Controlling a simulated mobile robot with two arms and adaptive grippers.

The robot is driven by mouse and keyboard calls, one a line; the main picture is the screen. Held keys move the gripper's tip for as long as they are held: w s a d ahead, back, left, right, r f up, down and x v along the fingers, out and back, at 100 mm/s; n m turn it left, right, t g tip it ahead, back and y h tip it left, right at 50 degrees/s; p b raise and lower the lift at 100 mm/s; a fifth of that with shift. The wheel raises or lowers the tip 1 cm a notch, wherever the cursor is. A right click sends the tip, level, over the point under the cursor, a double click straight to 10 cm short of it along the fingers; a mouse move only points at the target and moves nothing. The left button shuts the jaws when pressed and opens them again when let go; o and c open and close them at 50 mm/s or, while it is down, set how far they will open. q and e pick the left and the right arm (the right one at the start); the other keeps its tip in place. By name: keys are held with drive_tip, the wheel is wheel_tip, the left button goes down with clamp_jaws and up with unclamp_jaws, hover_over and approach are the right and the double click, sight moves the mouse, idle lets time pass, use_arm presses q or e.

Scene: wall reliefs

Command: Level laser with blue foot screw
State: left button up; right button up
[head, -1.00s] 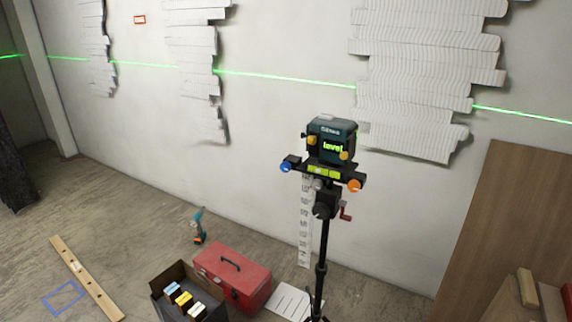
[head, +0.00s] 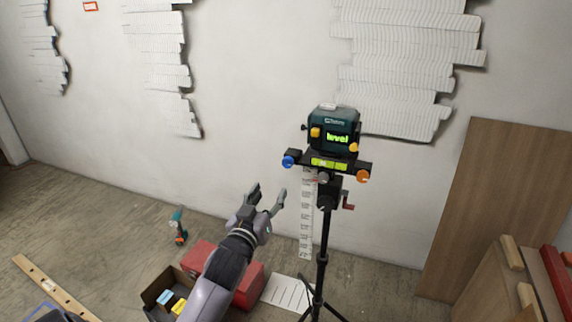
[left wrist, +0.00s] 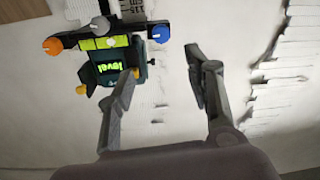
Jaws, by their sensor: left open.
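The laser (head: 333,130) is a dark teal box on a black tripod, and its screen reads "level" in green. The blue foot screw (head: 288,161) is at the left end of the black base bar, and an orange screw (head: 362,176) is at the right end. Yellow-green vials (head: 329,163) sit between them. My left gripper (head: 268,194) is open and empty, below and left of the blue screw, apart from it. In the left wrist view the laser (left wrist: 108,66) appears upside down, with the blue screw (left wrist: 160,33) above the gap between the open fingers (left wrist: 160,80). My right gripper is not in view.
A red toolbox (head: 250,282) and an open box (head: 160,295) stand on the floor behind my left arm. Wooden boards (head: 500,200) lean at the right. White slat reliefs (head: 405,70) hang on the wall.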

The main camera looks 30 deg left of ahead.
sight(287, 164)
use_arm(q)
drive_tip(key=p+x, duration=0.2)
drive_tip(key=x, duration=1.2)
drive_tip(key=shift+w+a+f+p, duration=0.1)
drive_tip(key=shift+a+p, duration=0.05)
drive_tip(key=shift+p, duration=0.15)
drive_tip(key=shift+c, duration=0.4)
drive_tip(key=shift+c, duration=1.3)
clamp_jaws()
